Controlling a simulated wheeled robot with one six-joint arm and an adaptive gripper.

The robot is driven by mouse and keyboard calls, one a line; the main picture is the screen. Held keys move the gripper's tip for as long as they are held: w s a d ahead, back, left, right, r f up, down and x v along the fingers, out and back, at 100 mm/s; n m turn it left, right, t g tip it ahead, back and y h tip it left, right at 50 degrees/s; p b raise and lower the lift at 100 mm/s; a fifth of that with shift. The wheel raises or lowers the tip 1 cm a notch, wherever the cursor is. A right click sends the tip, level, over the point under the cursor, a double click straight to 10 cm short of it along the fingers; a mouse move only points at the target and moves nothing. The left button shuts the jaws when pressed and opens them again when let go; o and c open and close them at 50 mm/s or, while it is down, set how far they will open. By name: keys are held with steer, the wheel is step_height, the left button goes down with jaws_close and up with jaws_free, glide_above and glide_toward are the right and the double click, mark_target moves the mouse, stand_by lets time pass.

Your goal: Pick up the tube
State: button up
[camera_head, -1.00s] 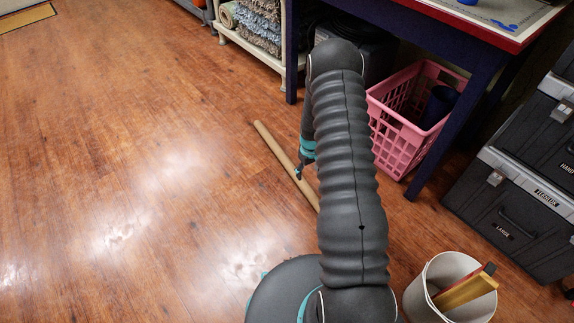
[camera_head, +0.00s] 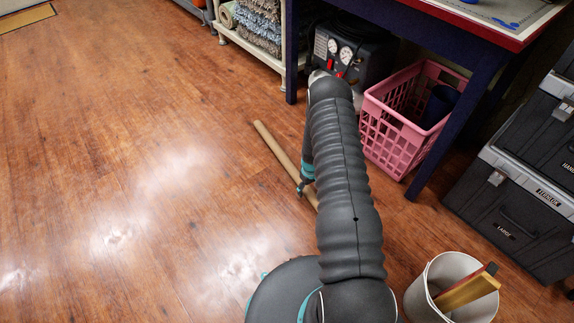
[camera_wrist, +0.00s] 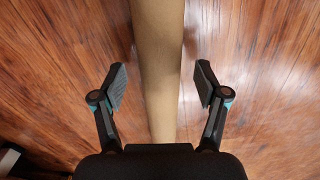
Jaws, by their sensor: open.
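The tube (camera_head: 275,148) is a long tan cardboard-like cylinder lying on the wooden floor. Its near part is hidden behind my arm in the head view. In the wrist view the tube (camera_wrist: 158,70) runs from the top edge down the middle to my gripper's body. My gripper (camera_wrist: 160,87) is open, with one finger on each side of the tube and a visible gap on both sides. In the head view only a bit of my gripper (camera_head: 302,188) shows beside the tube; the rest is behind my arm.
A pink basket (camera_head: 389,136) and a black machine with gauges (camera_head: 350,55) are under the blue table (camera_head: 464,70). A white bucket (camera_head: 424,300) stands at the front right, near black toolboxes (camera_head: 510,215). The floor to the left is clear.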

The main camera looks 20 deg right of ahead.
steer(key=shift+f, duration=0.7)
steer(key=c, duration=1.3)
steer(key=shift+c, duration=0.3)
steer(key=shift+r, duration=0.15)
